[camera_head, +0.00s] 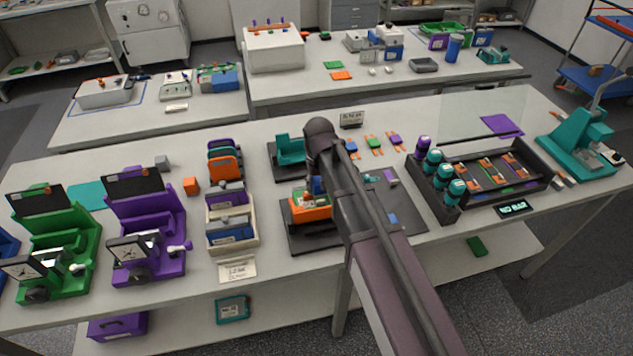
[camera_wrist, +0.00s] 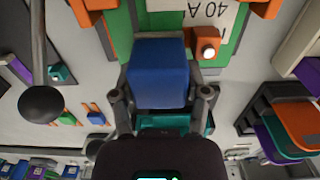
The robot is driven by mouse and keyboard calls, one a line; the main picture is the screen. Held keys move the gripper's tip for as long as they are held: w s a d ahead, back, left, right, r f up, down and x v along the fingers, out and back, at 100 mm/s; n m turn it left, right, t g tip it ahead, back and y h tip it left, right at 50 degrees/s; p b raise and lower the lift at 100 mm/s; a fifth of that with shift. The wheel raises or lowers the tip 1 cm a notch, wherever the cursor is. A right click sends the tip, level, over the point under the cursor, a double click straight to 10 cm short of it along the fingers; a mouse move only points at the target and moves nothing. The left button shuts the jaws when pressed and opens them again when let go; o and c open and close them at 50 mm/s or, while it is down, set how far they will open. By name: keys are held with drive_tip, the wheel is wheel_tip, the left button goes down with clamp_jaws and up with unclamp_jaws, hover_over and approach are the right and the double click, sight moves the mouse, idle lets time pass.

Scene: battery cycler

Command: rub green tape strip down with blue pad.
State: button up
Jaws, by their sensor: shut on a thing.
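My gripper (camera_wrist: 163,92) is shut on a blue pad (camera_wrist: 158,70), a block with one finger on each side. The pad also shows in the head view (camera_head: 317,185), partly behind my arm. In the wrist view the pad is in front of an orange-and-green unit with a white "40 A" label (camera_wrist: 200,15). The unit's orange body (camera_head: 311,208) stands on a dark mat in the head view. Green surface (camera_wrist: 122,38) shows around the pad, but I cannot tell which part is the tape strip. Whether the pad touches it is unclear.
A teal holder (camera_head: 290,149) stands just behind the unit. A cream bin of modules (camera_head: 256,238) is on the left, and a black tray with teal cylinders (camera_head: 448,209) on the right. Purple (camera_head: 148,237) and green (camera_head: 57,245) machines stand further left.

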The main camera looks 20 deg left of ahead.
drive_tip(key=shift+w, duration=0.1)
idle(0.4)
drive_tip(key=shift+w+a+r, duration=0.1)
drive_tip(key=shift+w+a, duration=0.25)
drive_tip(key=shift+w, duration=0.15)
drive_tip(key=shift+s+d, duration=0.1)
drive_tip(key=shift+s, duration=0.05)
idle(0.4)
drive_tip(key=shift+s+d, duration=0.25)
drive_tip(key=shift+s, duration=0.2)
drive_tip(key=shift+s, duration=0.1)
idle(0.4)
drive_tip(key=shift+r+p, duration=2.9)
drive_tip(key=shift+p, duration=0.15)
drive_tip(key=shift+f, duration=0.15)
